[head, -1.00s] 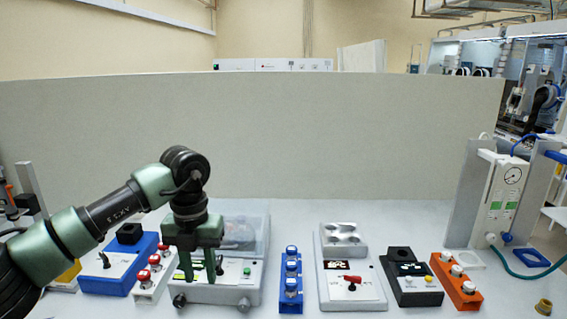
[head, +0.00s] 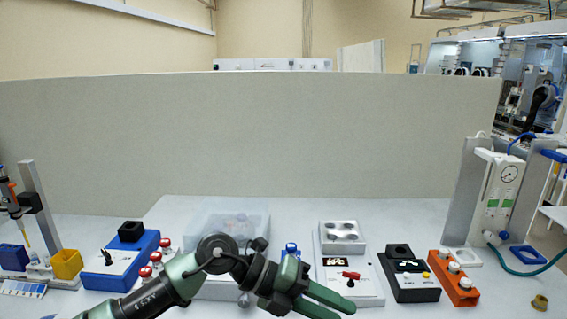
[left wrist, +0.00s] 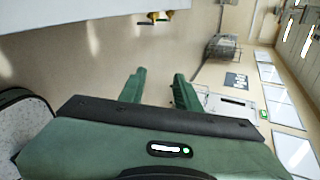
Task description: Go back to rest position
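My left gripper (head: 338,306) is low in the front middle of the head view, with its green fingers pointing right and slightly down. In the left wrist view its two fingers (left wrist: 160,88) stand apart with nothing between them, so it is open and empty. My left arm covers much of the grey device with a clear lid (head: 225,225) and most of the small blue rack (head: 291,249). My right gripper is out of view.
Left on the bench stand a blue box (head: 125,262), red-capped vials (head: 157,257) and a yellow cup (head: 67,264). Right are a grey device with a red lever (head: 340,240), a black box (head: 410,285), an orange rack (head: 452,280) and a gauge panel (head: 503,195). A partition (head: 260,135) stands behind.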

